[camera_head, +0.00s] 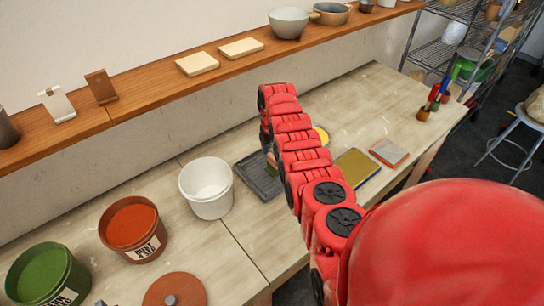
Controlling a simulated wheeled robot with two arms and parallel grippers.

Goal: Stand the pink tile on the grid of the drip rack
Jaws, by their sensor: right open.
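The drip rack (258,184) is a dark grey tray on the table, partly covered by my red right arm. My right gripper (269,152) is over the rack's far part, mostly hidden behind the arm's links. It is open. A small green patch shows just below it, too covered to tell what it is. I cannot make out a clearly pink tile; it may be hidden behind the arm. A flat grey square with a reddish border (389,152) lies at the right of the table. My left gripper is not in view.
Left of the rack stand a white bucket (207,190), a rust bucket (133,232) and a green bucket (47,275). A brown lid (174,290) lies in front. An olive-yellow square (357,168) lies right of the arm. A wooden shelf (160,93) runs behind.

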